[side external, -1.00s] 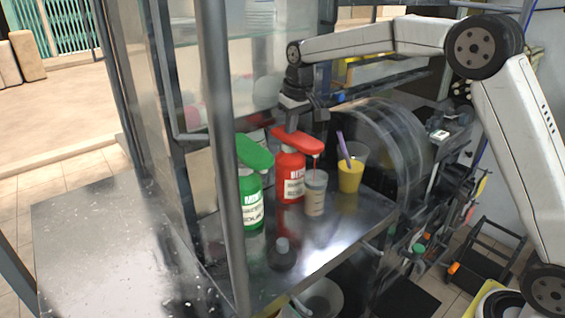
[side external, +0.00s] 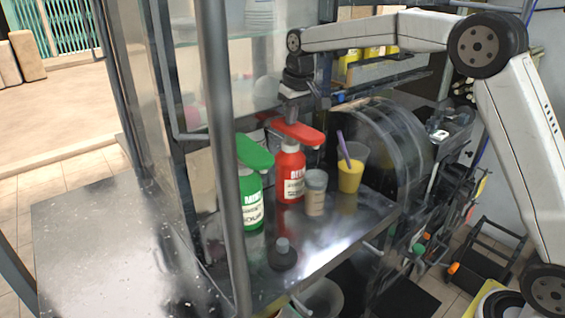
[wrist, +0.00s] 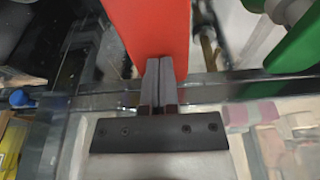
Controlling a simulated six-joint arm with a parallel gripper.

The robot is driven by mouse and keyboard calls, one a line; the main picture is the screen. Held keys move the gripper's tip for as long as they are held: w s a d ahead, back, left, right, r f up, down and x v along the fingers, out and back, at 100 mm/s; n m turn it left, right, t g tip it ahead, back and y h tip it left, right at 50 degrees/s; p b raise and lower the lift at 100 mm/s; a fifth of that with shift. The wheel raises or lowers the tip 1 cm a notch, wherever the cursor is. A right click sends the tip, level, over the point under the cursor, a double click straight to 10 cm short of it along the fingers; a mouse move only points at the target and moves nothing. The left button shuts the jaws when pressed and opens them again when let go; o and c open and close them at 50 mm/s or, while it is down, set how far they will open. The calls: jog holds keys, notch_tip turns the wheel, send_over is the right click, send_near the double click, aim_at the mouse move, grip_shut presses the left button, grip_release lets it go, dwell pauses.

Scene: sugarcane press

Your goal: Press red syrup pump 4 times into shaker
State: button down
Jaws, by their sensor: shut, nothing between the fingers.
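The red syrup bottle (side external: 291,172) stands upright on the metal counter, with its red pump head (side external: 298,132) raised and its spout pointing right. The small clear cup (side external: 315,196), which I take as the shaker, stands beside the bottle under the spout end. My gripper (side external: 290,118) is shut and empty, pointing down at the top of the pump head; I cannot tell whether it touches. In the wrist view my closed fingertips (wrist: 164,68) lie over the red pump head (wrist: 146,28). The cup is not visible there.
A green syrup bottle (side external: 251,200) with a green pump head stands close on the left. A cup of yellow liquid with a purple stick (side external: 350,177) stands right of the shaker. A dark lid-like object (side external: 282,255) lies in front. A window post (side external: 222,150) crosses the view.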

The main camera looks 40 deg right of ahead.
jog(key=shift+r, duration=1.2)
jog(key=shift+f, duration=2.5)
jog(key=shift+r, duration=2.5)
